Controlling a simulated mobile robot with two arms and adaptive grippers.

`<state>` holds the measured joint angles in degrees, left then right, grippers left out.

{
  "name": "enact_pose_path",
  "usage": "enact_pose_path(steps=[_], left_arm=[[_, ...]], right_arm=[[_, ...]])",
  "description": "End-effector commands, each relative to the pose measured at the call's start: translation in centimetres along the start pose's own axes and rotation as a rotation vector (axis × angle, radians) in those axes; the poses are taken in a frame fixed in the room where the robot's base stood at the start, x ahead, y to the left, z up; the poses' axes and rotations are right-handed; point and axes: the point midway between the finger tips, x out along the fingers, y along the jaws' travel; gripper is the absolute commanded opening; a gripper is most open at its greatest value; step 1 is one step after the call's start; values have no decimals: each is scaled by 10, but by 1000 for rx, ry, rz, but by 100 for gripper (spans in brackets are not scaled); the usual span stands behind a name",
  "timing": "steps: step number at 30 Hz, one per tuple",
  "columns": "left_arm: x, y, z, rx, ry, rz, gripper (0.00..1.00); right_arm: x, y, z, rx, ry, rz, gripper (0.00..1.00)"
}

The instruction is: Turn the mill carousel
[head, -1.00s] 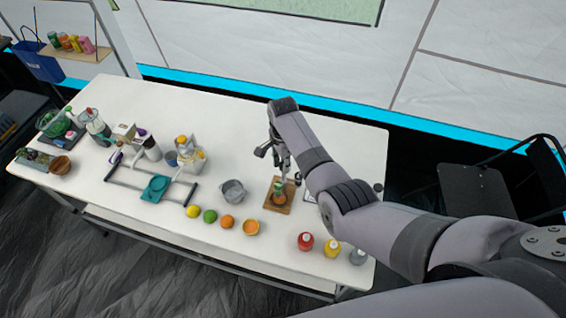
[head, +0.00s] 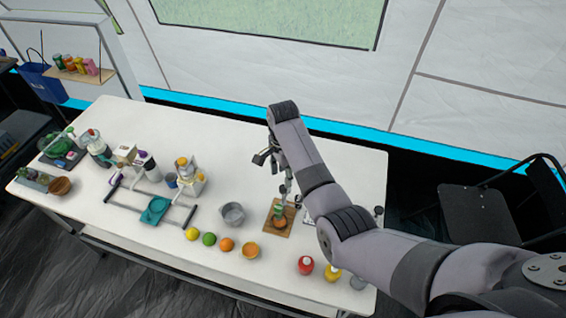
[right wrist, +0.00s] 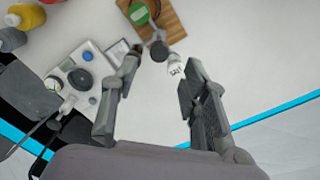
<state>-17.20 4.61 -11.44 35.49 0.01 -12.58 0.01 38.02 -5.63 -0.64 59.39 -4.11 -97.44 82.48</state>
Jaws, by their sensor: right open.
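What seems to be the mill carousel (head: 279,222) stands on a small wooden board towards the right of the white table. In the right wrist view, its green round part (right wrist: 140,13) lies over the board at the top, with a dark grey knob-like part (right wrist: 158,47) and a white labelled part (right wrist: 175,68) reaching towards me. My right gripper (head: 286,188) is above and behind it. In the right wrist view, my right gripper (right wrist: 160,80) is open, with the white part showing between its fingers. Contact cannot be told. My left gripper is not in view.
A metal pot (head: 232,214) stands left of the board. Fruit and an orange bowl (head: 251,250) lie in front. A red bottle (head: 305,265) and a yellow bottle (head: 332,272) stand near the front edge. A white device with a blue knob (right wrist: 80,78) is beside the gripper. The back table is clear.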

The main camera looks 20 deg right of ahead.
Motion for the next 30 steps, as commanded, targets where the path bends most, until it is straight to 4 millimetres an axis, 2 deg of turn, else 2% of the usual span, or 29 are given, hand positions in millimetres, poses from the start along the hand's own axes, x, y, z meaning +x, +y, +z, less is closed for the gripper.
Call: enact_pose_path(steps=[3, 10, 30], left_arm=[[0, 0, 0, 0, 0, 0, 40], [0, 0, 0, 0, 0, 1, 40], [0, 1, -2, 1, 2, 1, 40]], right_arm=[[-26, -1, 1, 0, -1, -4, 41], [-55, -1, 0, 0, 0, -2, 41], [-59, 0, 0, 0, 0, 1, 41]])
